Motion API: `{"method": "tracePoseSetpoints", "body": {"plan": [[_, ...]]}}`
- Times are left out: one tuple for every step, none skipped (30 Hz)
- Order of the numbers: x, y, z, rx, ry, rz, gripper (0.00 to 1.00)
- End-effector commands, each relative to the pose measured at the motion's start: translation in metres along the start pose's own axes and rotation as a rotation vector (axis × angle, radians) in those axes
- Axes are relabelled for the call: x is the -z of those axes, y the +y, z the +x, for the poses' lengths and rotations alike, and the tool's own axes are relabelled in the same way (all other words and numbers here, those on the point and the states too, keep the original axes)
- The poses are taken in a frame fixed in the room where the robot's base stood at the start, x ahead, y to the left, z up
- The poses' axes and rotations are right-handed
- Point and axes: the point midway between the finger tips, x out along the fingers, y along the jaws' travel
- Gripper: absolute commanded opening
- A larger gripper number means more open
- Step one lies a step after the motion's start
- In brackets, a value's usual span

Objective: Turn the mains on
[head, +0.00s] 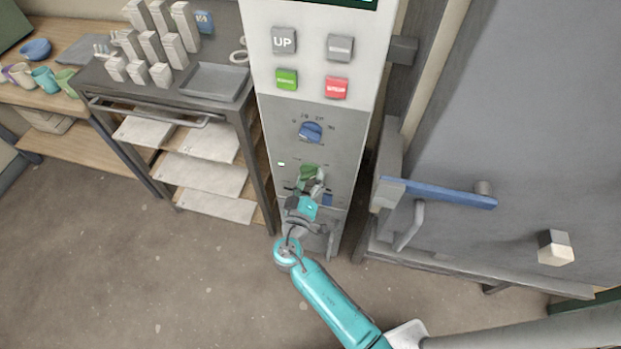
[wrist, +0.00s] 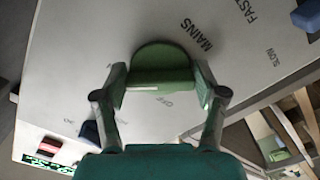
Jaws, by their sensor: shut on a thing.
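The green mains knob (head: 308,172) is on the lower part of the tall grey control panel (head: 345,165). In the wrist view the knob (wrist: 160,65) has a raised bar with a white mark, and the words MAINS and OFF are printed around it. My gripper (head: 310,187) is at the knob from the front. In the wrist view the two fingers of my gripper (wrist: 160,84) are on either side of the bar, shut on it.
A blue dial (head: 310,131) sits above the knob; UP (head: 284,40), grey, green and red buttons are higher. A blue switch (head: 327,200) is low right, near FAST and SLOW. A door with a blue handle (head: 440,193) stands right; a metal cart (head: 215,82) stands left.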

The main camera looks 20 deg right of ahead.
Motion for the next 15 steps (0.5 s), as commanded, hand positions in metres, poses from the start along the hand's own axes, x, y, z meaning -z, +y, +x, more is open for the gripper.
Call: {"method": "tracePoseSetpoints", "body": {"plan": [[-0.0014,-0.0004,-0.0001,0.001,-0.002,0.004,0.36],[-0.0014,-0.0004,-0.0001,0.001,-0.002,0.005,0.36],[-0.0015,-0.0005,-0.0001,0.001,-0.002,0.007,0.36],[-0.0015,-0.0005,-0.0001,0.001,-0.003,0.008,0.36],[-0.0015,-0.0005,-0.0001,0.001,-0.003,0.008,0.36],[-0.0015,-0.0005,-0.0001,0.001,-0.003,0.008,0.36],[-0.0015,-0.0005,-0.0001,0.001,-0.003,0.008,0.36],[-0.0015,-0.0005,-0.0001,0.001,-0.003,0.008,0.36],[-0.0015,-0.0005,-0.0001,0.001,-0.003,0.008,0.36],[-0.0016,-0.0005,-0.0001,0.001,-0.003,0.008,0.36],[-0.0016,-0.0005,-0.0001,0.001,-0.003,0.008,0.36],[-0.0016,-0.0006,-0.0001,0.001,-0.003,0.008,0.36],[-0.0016,-0.0006,-0.0001,0.001,-0.003,0.008,0.36],[-0.0016,-0.0006,-0.0001,0.001,-0.003,0.008,0.78],[-0.0015,-0.0005,-0.0001,0.001,-0.003,0.008,0.88]]}}
